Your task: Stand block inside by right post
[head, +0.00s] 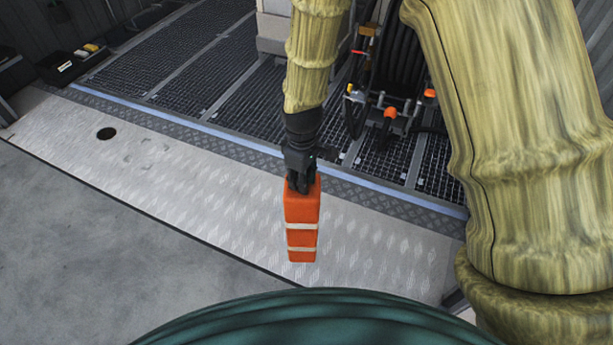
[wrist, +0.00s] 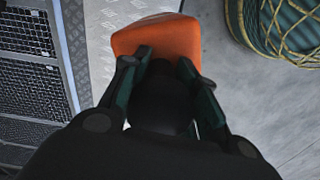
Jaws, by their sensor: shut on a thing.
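The block (head: 302,218) is orange with two pale bands. It hangs upright or nearly so below my gripper (head: 301,181), in the middle of the head view. My gripper is shut on its upper end. In the wrist view the block's orange end (wrist: 157,40) shows between and beyond the fingers of my gripper (wrist: 165,68). The block appears over the pale tread-plate floor strip (head: 215,195); I cannot tell whether its lower end touches the floor. I cannot make out the right post for certain.
Dark floor grating (head: 235,95) lies beyond a raised blue-grey sill (head: 250,141). A hose reel with orange fittings (head: 390,112) stands behind my gripper to the right. A black tray (head: 70,66) sits at the far left. The tread-plate strip left of the block is clear, apart from a round hole (head: 106,133).

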